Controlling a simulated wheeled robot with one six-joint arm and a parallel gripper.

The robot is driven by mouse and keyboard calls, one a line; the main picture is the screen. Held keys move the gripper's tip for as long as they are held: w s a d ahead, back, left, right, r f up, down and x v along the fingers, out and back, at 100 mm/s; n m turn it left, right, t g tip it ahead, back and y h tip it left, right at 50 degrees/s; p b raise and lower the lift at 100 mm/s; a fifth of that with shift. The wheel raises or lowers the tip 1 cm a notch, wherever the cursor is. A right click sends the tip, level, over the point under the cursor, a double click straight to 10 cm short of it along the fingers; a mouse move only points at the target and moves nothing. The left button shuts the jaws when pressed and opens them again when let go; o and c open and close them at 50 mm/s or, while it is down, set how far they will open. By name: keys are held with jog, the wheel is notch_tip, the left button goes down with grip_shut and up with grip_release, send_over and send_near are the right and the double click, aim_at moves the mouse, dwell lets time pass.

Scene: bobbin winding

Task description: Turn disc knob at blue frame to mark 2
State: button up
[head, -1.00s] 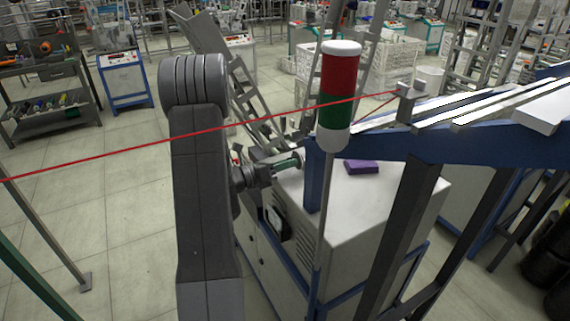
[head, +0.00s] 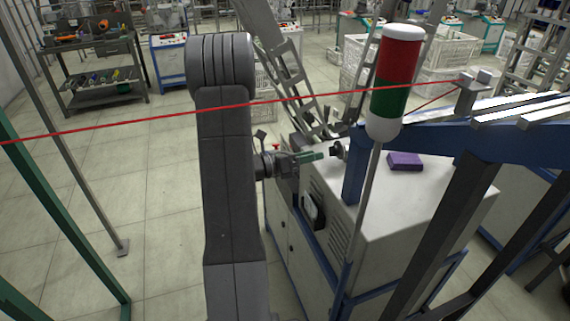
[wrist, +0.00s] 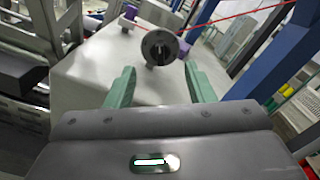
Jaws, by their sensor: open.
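The disc knob (wrist: 160,46) is a dark round disc facing me in the wrist view, with a darker bar across its middle. Its number marks cannot be read. In the head view the knob (head: 338,150) shows small beside the blue frame post (head: 353,184). My gripper (head: 314,156) has green fingers and points right at the knob, with a gap between. In the wrist view my gripper (wrist: 159,78) is open and empty. The knob lies beyond the fingertips, roughly centred between them, and is not held.
A white cabinet (head: 400,205) stands below the frame, with a purple block (head: 405,161) on top. A red-green signal lamp (head: 393,85) rises in front of the post. A red thread (head: 150,128) crosses the head view. Open floor lies to the left.

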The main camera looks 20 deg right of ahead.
aim_at(334, 151)
jog(key=a+b, duration=0.1)
jog(key=a, duration=0.7)
jog(key=shift+s+a, duration=0.2)
jog(key=shift+s, duration=0.15)
jog(key=shift+d, duration=0.1)
jog(key=d, duration=0.4)
jog(key=d+p, duration=0.1)
jog(key=d, duration=0.4)
jog(key=w+d+p, duration=0.1)
jog(key=d, duration=0.3)
jog(key=shift+d, duration=0.35)
jog(key=shift+a, duration=0.15)
